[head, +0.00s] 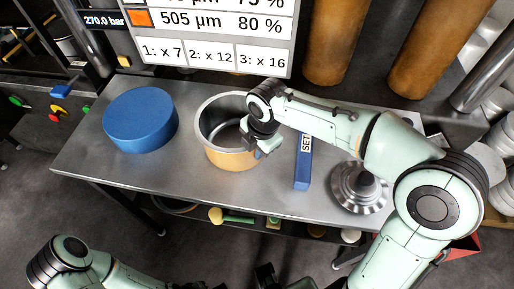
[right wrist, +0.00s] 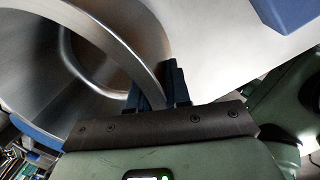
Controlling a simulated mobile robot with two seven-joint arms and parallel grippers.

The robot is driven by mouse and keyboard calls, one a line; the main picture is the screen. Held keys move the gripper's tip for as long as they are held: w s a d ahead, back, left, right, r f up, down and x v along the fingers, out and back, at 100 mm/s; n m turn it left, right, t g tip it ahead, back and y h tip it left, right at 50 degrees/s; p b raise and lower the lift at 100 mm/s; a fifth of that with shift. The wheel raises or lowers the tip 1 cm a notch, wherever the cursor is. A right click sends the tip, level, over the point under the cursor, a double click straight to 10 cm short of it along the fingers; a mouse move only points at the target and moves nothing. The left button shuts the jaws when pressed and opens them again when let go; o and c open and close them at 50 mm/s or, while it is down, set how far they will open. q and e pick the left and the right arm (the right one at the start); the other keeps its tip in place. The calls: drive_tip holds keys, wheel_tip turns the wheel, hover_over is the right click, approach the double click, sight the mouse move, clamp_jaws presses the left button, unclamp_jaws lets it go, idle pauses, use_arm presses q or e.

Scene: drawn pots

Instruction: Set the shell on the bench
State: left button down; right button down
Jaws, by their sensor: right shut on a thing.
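The shell (head: 228,158) is an open, hollow cylinder, orange-tan outside and bare metal inside. It is upright over the middle of the grey metal bench (head: 105,168); I cannot tell whether its base touches the top. My right gripper (head: 259,150) is shut on the right side of its wall. In the right wrist view the two dark fingers (right wrist: 158,88) straddle the shell's metal wall (right wrist: 125,45). My left arm shows at the bottom left; its gripper seems to be the dark part at the bottom edge (head: 266,277), too cut off to read.
A blue round block (head: 141,120) stands left of the shell. A blue labelled bar (head: 303,163) and a stepped metal piece (head: 359,188) are to its right. A sign (head: 215,45) hangs behind. Bare bench lies in front of the shell and between it and the blue block.

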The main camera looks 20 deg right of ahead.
drive_tip(key=shift+w, duration=0.1)
drive_tip(key=shift+f, duration=0.1)
drive_tip(key=c, duration=1.1)
unclamp_jaws()
use_arm(q)
drive_tip(key=shift+f, duration=0.1)
use_arm(e)
drive_tip(key=shift+r, duration=0.2)
use_arm(q)
drive_tip(key=shift+w+r+p, duration=0.25)
drive_tip(key=shift+r+p, duration=0.25)
drive_tip(key=shift+r, duration=0.1)
drive_tip(key=shift+w+r+p, duration=0.2)
drive_tip(key=shift+r+p, duration=0.3)
drive_tip(key=shift+r, duration=0.1)
use_arm(e)
drive_tip(key=r, duration=0.4)
drive_tip(key=s+r, duration=0.1)
drive_tip(key=r, duration=0.2)
drive_tip(key=s+r, duration=0.1)
drive_tip(key=r, duration=0.3)
drive_tip(key=shift+d+r, duration=0.3)
drive_tip(key=shift+r, duration=0.05)
use_arm(q)
drive_tip(key=shift+s, duration=0.1)
use_arm(e)
drive_tip(key=shift+f, duration=0.1)
